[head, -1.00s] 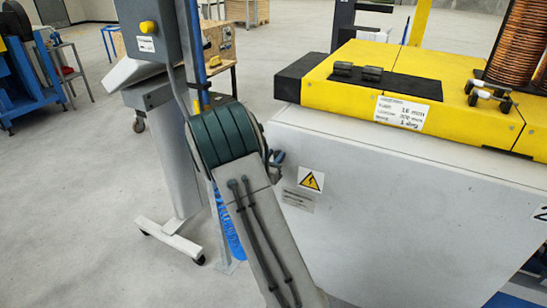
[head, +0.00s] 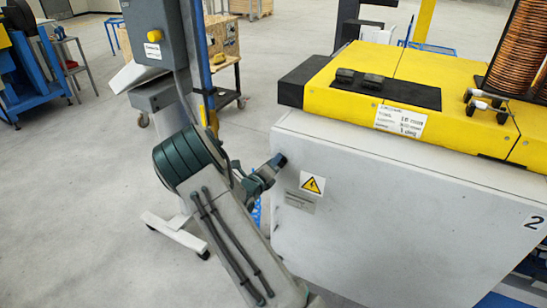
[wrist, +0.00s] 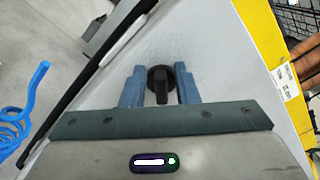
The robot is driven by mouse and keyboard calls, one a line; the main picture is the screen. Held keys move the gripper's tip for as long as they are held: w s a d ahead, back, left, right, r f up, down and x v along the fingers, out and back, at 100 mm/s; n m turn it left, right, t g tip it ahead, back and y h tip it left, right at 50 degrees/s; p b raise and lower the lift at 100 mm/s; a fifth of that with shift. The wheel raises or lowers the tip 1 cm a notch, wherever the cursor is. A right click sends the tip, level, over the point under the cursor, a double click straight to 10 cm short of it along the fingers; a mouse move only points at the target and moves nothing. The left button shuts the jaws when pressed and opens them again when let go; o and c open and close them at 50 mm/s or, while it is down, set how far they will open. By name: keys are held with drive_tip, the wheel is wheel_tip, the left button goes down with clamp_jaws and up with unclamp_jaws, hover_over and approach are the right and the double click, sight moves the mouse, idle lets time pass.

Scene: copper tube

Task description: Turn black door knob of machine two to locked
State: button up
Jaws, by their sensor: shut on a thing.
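The black door knob (wrist: 161,84) is on the pale grey door of machine two (head: 400,205), near the door's left edge in the head view. In the wrist view its raised bar runs up and down the picture. My gripper (wrist: 158,78) has one blue finger on each side of the knob and is shut on it. In the head view my gripper (head: 273,166) reaches the door's upper left corner from the left. The knob cannot be made out clearly there, as the fingers cover it.
A yellow warning label (head: 312,185) is on the door, right of my gripper. The machine's yellow top (head: 400,75) overhangs above. A grey control box on a wheeled stand (head: 158,45) stands close behind my arm. A blue coiled hose (wrist: 22,118) shows in the wrist view.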

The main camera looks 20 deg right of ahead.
drive_tip(key=shift+f+n+p, duration=0.2)
drive_tip(key=shift+n+p, duration=0.6)
drive_tip(key=shift+n, duration=0.45)
drive_tip(key=shift+f+n+p, duration=0.2)
drive_tip(key=shift+n+p, duration=0.65)
drive_tip(key=shift+n, duration=0.45)
drive_tip(key=shift+f+n+p, duration=0.2)
drive_tip(key=shift+n+p, duration=0.6)
drive_tip(key=shift+n, duration=0.45)
drive_tip(key=shift+f, duration=0.1)
drive_tip(key=o, duration=0.6)
drive_tip(key=shift+d, duration=0.1)
drive_tip(key=shift+o, duration=0.2)
